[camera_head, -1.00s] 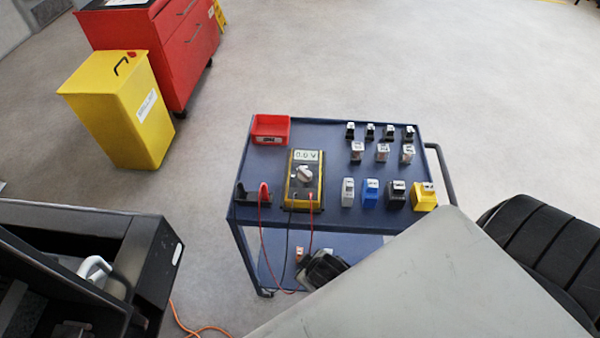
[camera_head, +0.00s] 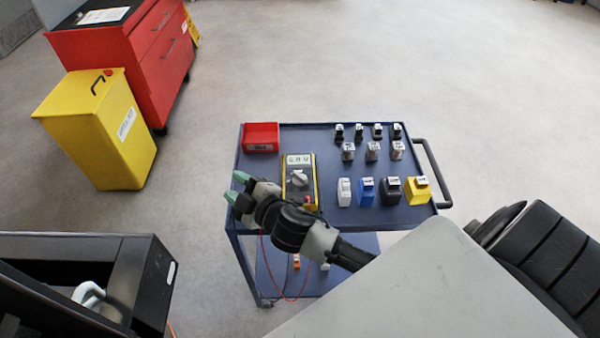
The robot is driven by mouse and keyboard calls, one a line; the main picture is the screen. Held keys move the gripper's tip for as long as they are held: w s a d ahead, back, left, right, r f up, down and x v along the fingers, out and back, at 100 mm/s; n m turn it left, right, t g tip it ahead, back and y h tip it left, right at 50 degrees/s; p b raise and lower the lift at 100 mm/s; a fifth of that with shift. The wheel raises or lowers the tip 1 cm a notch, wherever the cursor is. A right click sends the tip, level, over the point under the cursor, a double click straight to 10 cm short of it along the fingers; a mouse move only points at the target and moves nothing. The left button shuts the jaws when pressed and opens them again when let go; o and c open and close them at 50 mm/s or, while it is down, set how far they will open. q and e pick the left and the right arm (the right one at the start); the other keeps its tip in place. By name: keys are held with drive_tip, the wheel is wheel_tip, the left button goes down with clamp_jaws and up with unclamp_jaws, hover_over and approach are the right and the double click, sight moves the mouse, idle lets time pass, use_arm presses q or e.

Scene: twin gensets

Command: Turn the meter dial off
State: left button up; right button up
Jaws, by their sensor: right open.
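The meter (camera_head: 314,180) is a yellow and dark box lying on the blue cart's top, with a lit display (camera_head: 299,159) at its far end. My right gripper (camera_head: 236,187), with green fingertips, is open and empty. It appears at the cart's left edge, to the left of the meter and pointing left. Its wrist covers the near end of the meter and the probe holder area. I cannot tell its height above the cart. My left gripper is not in view.
On the blue cart (camera_head: 330,140) a red bin (camera_head: 261,137) stands at the far left. Several small relays and blocks, including a yellow block (camera_head: 417,190), fill the right side. A red lead (camera_head: 270,270) hangs at the front. A yellow bin (camera_head: 100,130) stands on the floor.

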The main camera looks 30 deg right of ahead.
sight(300, 174)
drive_tip(key=w+a+r+n+g+y, duration=0.1)
drive_tip(key=a+r+n+g+y, duration=0.5)
drive_tip(key=n+y, duration=0.75)
drive_tip(key=d+f+n+g+h, duration=0.2)
drive_tip(key=d+n+g+h, duration=0.1)
drive_tip(key=n, duration=0.1)
drive_tip(key=d+f+n+g+h, duration=0.2)
drive_tip(key=d+n+g+h, duration=0.1)
drive_tip(key=d+n+h, duration=0.1)
drive_tip(key=d+f+n+g+h, duration=0.1)
drive_tip(key=d+n+g+h, duration=0.2)
drive_tip(key=n+h, duration=0.1)
drive_tip(key=shift+w+d+f+n+b, duration=0.3)
drive_tip(key=shift+d+f+n, duration=0.1)
drive_tip(key=shift+n, duration=0.35)
drive_tip(key=d+r+g+h, duration=0.1)
drive_tip(key=d+r+h, duration=0.1)
drive_tip(key=d+h, duration=0.8)
drive_tip(key=d+f+y, duration=0.1)
drive_tip(key=f, duration=0.2)
drive_tip(key=d+f+y+p, duration=0.1)
drive_tip(key=f, duration=0.3)
drive_tip(key=f+y+p, duration=0.1)
drive_tip(key=f, duration=0.3)
drive_tip(key=shift+w+d+m, duration=0.2)
drive_tip(key=shift+d+m, duration=0.1)
drive_tip(key=shift+d, duration=0.1)
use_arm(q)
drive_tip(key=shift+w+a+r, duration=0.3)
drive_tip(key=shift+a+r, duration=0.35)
